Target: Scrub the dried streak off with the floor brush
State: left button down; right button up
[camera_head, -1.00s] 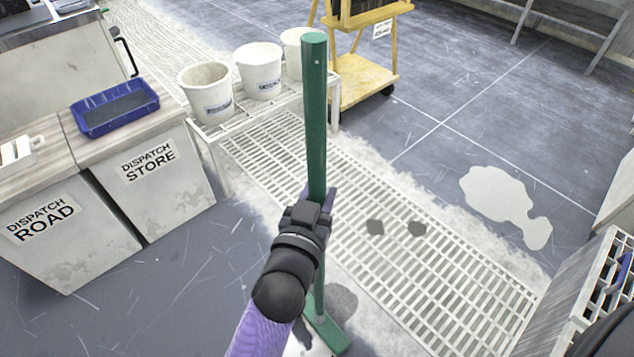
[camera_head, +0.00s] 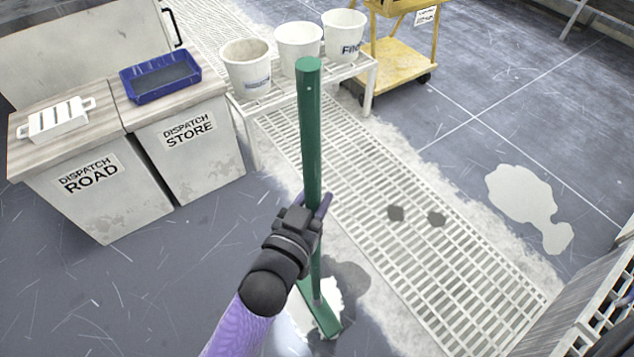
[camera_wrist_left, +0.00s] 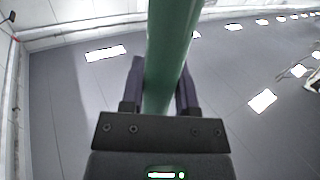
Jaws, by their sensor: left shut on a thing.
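The floor brush (camera_head: 310,135) has a long green handle, held close to upright in the head view. Its green head (camera_head: 318,312) is low in the picture, over a bright white patch (camera_head: 333,287) on the floor. My arm hides part of the patch, and I cannot tell whether the head touches the floor. My left gripper (camera_head: 316,204) is shut around the handle. The left wrist view shows the handle (camera_wrist_left: 167,45) between both fingers. A larger pale patch (camera_head: 522,195) lies on the dark floor at right. My right gripper is out of view.
A pale floor grating (camera_head: 370,190) with two dark spots runs right of the brush. White buckets (camera_head: 298,48) stand on a low rack behind it. Dispatch bins (camera_head: 190,150) with a blue tray (camera_head: 160,76) are at left. A yellow cart (camera_head: 405,60) stands behind.

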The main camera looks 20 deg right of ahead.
pick_arm(q)
jog(key=shift+r, duration=0.1)
jog(key=a+p, duration=0.1)
jog(key=s+a+p, duration=0.1)
jog(key=a, duration=0.1)
jog(key=shift+a+r, duration=0.1)
jog(key=shift+a, duration=0.05)
dwell(0.4)
jog(key=a, duration=0.1)
jog(key=s+a+p, duration=0.1)
jog(key=a, duration=0.1)
jog(key=shift+s+a+f, duration=0.1)
jog(key=shift+a+f, duration=0.05)
jog(key=shift+f, duration=0.05)
